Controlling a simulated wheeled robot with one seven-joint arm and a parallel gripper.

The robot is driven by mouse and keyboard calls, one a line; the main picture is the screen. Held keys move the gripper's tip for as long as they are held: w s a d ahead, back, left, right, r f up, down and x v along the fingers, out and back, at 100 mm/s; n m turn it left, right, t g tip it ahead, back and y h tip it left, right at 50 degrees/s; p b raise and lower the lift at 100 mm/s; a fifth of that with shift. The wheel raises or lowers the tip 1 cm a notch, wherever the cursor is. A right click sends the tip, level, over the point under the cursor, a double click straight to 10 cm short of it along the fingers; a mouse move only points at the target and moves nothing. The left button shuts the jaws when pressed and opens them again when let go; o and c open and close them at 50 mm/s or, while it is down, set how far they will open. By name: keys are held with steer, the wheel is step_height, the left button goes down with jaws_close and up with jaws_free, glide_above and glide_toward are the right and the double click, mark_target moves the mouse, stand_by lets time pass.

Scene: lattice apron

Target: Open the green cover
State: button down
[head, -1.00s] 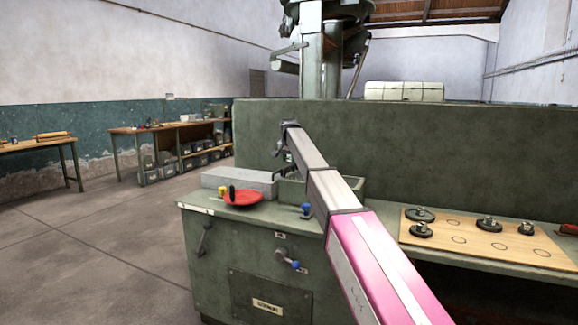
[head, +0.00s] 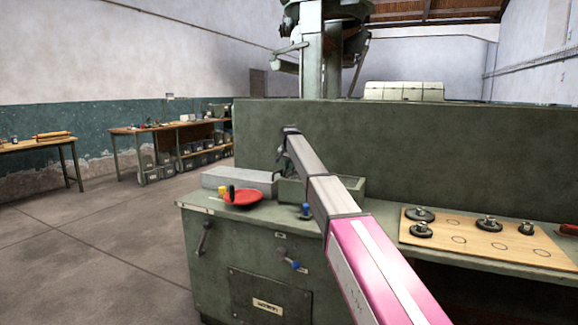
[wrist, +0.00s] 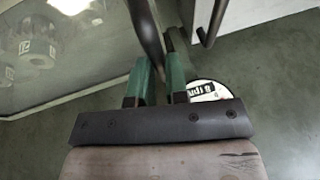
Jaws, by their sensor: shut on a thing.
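In the wrist view my gripper (wrist: 158,62), with two green fingers, is shut on a dark curved bar (wrist: 147,28) that looks like a handle. Left of it is a glossy see-through panel (wrist: 65,75) with gears showing behind it and a pale edge. I cannot tell whether this panel belongs to the green cover. A dull green surface (wrist: 60,150) lies around and below it. In the head view my arm reaches over the green bench (head: 250,235), and my gripper cannot be made out there. No separate green cover can be picked out with certainty.
A second dark handle (wrist: 212,22) and a round white label (wrist: 208,90) are right of my gripper. A red disc (head: 242,198), a grey block (head: 237,180), an open green box (head: 352,188) and a wooden board (head: 480,238) are on the bench. The floor at left is clear.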

steer(key=s+d+r+m+t+y, duration=0.15)
steer(key=s+d+r+y, duration=0.25)
steer(key=d+r, duration=0.65)
steer(key=s+d+r+m+t+y, duration=0.15)
steer(key=s+d+r+y, duration=0.25)
steer(key=d+r, duration=0.6)
steer(key=s+d+f+t+y, duration=0.1)
steer(key=s+d, duration=0.2)
steer(key=d, duration=0.7)
steer(key=s+d+f+m+t+y, duration=0.1)
steer(key=s+d, duration=0.3)
steer(key=d, duration=0.6)
steer(key=s+d+f+t+y, duration=0.1)
steer(key=s+d+t+y, duration=0.2)
steer(key=d, duration=0.7)
steer(key=shift+s+d+f+m, duration=0.2)
steer(key=shift+s+m, duration=0.1)
